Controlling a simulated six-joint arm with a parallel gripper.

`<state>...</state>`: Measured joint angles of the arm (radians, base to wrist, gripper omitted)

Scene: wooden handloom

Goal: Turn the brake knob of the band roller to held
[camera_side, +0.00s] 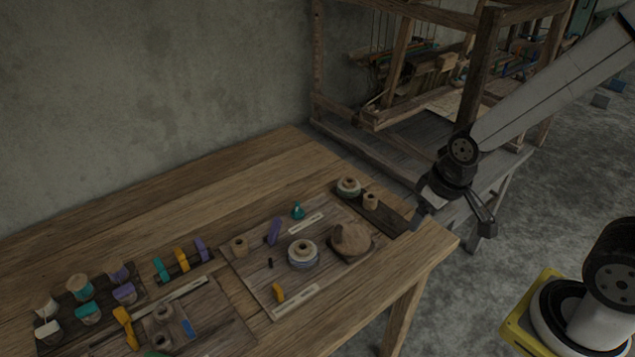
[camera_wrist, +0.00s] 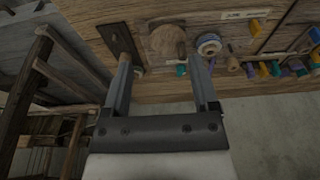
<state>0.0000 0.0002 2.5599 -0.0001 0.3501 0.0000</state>
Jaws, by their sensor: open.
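I cannot tell for certain which part is the brake knob. A dark plank (camera_side: 392,214) at the table's right end bears a pale wound roller (camera_side: 348,187), possibly the band roller, and a small round wooden knob-like piece (camera_side: 370,200) beside it. The dark plank (camera_wrist: 118,38) also shows at the upper left in the wrist view, partly behind a finger. My gripper (camera_side: 455,219) is open and empty, above and right of the plank near the table's right end. In the wrist view its two fingers (camera_wrist: 161,68) stand apart with nothing between them.
Coloured pegs, blocks and bobbins (camera_side: 80,287) fill the table's left part. The wooden loom frame (camera_side: 400,60) stands behind; a wall (camera_side: 150,90) bounds the back.

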